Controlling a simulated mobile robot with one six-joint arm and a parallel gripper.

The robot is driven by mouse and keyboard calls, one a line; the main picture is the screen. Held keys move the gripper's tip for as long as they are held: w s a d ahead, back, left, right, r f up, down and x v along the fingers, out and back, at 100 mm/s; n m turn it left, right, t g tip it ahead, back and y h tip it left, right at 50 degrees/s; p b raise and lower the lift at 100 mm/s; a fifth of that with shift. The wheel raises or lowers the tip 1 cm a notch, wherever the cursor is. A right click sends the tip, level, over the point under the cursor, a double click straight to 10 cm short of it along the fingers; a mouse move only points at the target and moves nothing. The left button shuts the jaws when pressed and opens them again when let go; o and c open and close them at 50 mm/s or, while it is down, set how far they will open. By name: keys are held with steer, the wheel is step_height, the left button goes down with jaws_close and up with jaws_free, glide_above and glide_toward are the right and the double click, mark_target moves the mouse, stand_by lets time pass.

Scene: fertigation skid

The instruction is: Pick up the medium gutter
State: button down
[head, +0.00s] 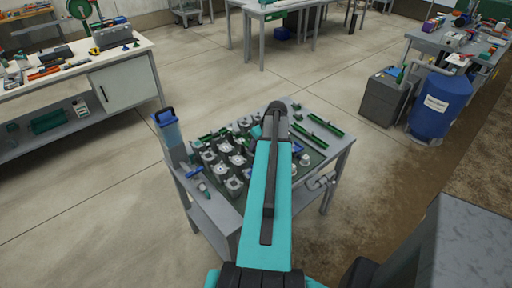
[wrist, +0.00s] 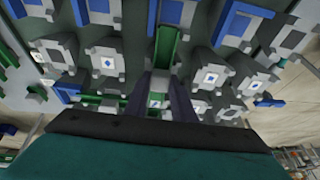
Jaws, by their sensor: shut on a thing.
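In the wrist view the two dark fingers of my gripper (wrist: 166,98) are close together, shut on a green gutter piece (wrist: 166,47). The green channel runs away from the fingers towards the grey blocks, and a little green also shows between the fingers. I cannot tell from its visible part whether it is the medium length. In the head view my arm hides the gripper and the held piece over the grey table. Two long green gutters (head: 318,122) lie on the right of that table, and another green strip (head: 213,133) lies on its left.
Several grey fittings with white tags (wrist: 108,62) crowd around the fingers. A white-topped bench (head: 75,68) stands left, and a blue drum (head: 438,103) stands right. Open floor surrounds the table.

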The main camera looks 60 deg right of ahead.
steer(key=shift+r+b, duration=0.75)
steer(key=shift+r, duration=0.55)
steer(key=shift+s+r, duration=0.15)
steer(key=shift+r, duration=0.15)
steer(key=s+d+b, duration=0.2)
steer(key=s, duration=0.5)
steer(key=s+d+r+b, duration=0.1)
steer(key=s+d+b, duration=0.1)
steer(key=s, duration=0.6)
steer(key=shift+s+r+b, duration=0.15)
steer(key=shift+r+b, duration=0.15)
steer(key=shift+b, duration=0.2)
